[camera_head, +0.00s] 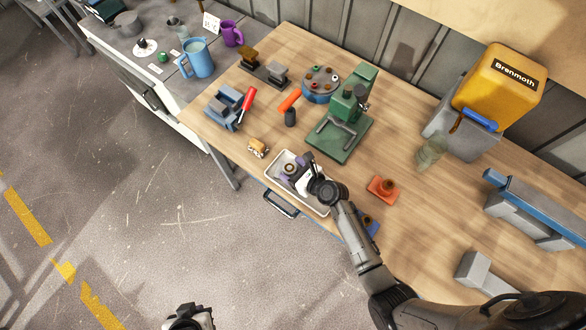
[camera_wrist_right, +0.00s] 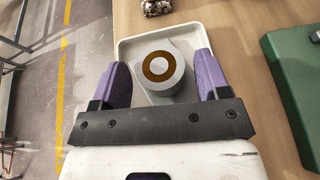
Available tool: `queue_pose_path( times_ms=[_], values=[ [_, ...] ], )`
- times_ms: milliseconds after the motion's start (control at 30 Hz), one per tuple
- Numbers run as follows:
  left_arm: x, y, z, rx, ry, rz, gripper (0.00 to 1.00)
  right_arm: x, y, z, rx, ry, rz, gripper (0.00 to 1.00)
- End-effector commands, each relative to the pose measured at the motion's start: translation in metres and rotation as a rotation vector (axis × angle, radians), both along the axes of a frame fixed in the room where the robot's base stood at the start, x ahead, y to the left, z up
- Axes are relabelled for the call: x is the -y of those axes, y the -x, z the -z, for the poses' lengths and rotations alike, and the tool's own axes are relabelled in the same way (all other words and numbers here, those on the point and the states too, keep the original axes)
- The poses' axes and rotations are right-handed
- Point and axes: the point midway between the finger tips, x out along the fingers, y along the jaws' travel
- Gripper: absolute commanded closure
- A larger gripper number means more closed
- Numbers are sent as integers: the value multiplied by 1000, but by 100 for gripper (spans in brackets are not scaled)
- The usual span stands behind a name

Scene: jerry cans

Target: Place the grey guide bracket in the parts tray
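The grey guide bracket (camera_wrist_right: 172,85) has a round boss with a bronze ring and lies inside the white parts tray (camera_wrist_right: 127,48). In the head view the bracket (camera_head: 290,168) shows small in the tray (camera_head: 273,170), partly hidden by my right gripper. My right gripper (camera_wrist_right: 163,75) is over the tray, its purple fingers on either side of the bracket. Narrow gaps show between the fingers and the boss, so it looks open. It also shows in the head view (camera_head: 293,174). My left gripper (camera_head: 190,316) is at the bottom edge, away from the table; its fingers are unclear.
An orange bracket (camera_head: 383,189) and a partly hidden blue part (camera_head: 371,226) lie right of the tray. A small tan part (camera_head: 258,148) lies behind it. A green press (camera_head: 342,135), a blue vise (camera_head: 228,106) and a yellow jerry can (camera_head: 498,85) stand farther back.

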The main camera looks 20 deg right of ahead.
Motion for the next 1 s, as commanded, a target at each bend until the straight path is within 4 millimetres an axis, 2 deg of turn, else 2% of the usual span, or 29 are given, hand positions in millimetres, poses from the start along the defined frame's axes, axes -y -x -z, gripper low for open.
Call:
queue_pose_path(
  times_ms=[367,1000],
  values=[
    [2,0,-3,0,8,-5,100,0,0,-5,0,1,0,24],
    [-2,1,-15,-1,-6,4,100,42,85,-42,0,0,0,24]
  ],
)
